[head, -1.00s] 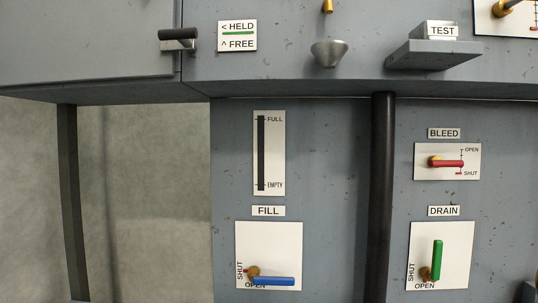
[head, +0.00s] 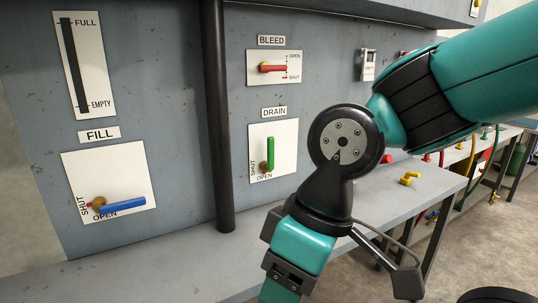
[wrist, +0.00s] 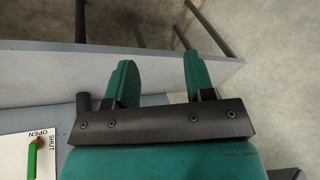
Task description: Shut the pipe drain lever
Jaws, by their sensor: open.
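The drain lever (head: 270,154) is a green handle on a white plate (head: 286,163) under the DRAIN label. It stands upright above its brass pivot. SHUT is printed at the plate's left and OPEN along its bottom. The lever also shows at the lower left of the wrist view (wrist: 32,158), beside the OPEN and SHUT words. My gripper (wrist: 160,75) is open in the wrist view, with two green fingers apart and nothing between them. It is apart from the lever, which lies left of it in that view. In the head view the fingertips are not visible.
A blue fill lever (head: 122,204) points right at the lower left. A dark vertical pipe (head: 218,120) stands between the fill and drain plates. The red bleed lever (head: 272,68) is above the drain. A grey shelf (head: 180,262) runs below the panel.

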